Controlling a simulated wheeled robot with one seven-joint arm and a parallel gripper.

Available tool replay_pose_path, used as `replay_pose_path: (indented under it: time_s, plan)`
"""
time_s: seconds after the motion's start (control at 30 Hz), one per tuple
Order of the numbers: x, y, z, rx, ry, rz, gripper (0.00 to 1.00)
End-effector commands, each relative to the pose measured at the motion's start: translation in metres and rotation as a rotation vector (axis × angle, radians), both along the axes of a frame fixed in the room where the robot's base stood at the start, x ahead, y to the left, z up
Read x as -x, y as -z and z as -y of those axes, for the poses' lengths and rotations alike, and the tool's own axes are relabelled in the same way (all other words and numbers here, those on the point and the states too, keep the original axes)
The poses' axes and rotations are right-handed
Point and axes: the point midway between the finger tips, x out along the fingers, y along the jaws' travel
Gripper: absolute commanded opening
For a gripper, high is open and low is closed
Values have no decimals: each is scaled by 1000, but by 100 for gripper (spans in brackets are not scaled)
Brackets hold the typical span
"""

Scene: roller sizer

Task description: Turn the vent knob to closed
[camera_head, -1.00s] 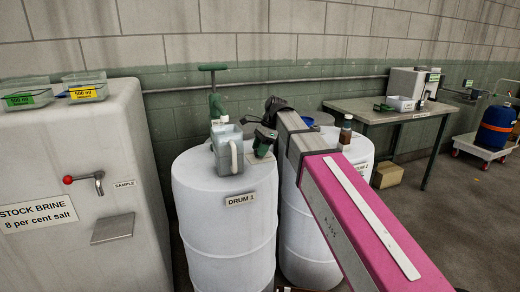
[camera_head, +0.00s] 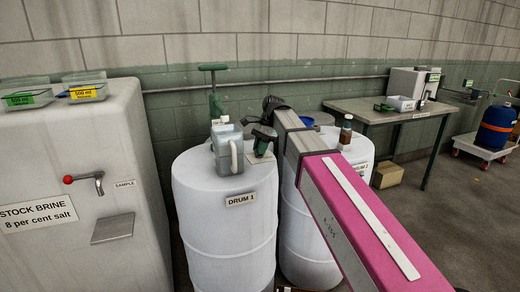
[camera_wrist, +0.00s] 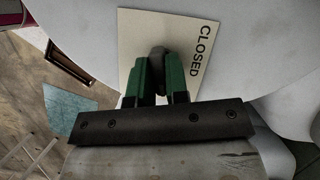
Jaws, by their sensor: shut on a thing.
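The vent knob (camera_wrist: 158,62) is a small dark piece between the green fingers of my gripper (camera_wrist: 160,78) in the wrist view. My gripper is shut on it. A cream plate (camera_wrist: 137,30) lies under the knob, with the word CLOSED along its right side. The fingers cover the rest of the plate, and which way the knob points is hard to tell. In the head view my gripper (camera_head: 262,146) reaches down onto the top of the white drum labelled DRUM 1 (camera_head: 222,235), where the knob itself is hidden.
A grey-blue jug (camera_head: 227,152) stands on DRUM 1 close to the left of my gripper, with a green pump handle (camera_head: 213,70) behind it. A second white drum (camera_head: 302,240) stands to the right, carrying a brown bottle (camera_head: 345,132). A brine tank (camera_head: 70,150) stands at left.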

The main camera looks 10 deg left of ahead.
Motion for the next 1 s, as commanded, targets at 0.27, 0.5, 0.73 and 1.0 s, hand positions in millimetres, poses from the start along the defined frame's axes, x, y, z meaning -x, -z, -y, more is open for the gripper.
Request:
replay_pose_path:
  time_s: [0.27, 0.5, 0.73, 1.0]
  plan:
    - [-2, -1, -1, 1, -200, 0, 0]
    - [-2, -1, -1, 0, -314, 0, 0]
    - [-2, -1, -1, 0, -360, 1, 0]
    - [-2, -1, -1, 0, -365, 1, 0]
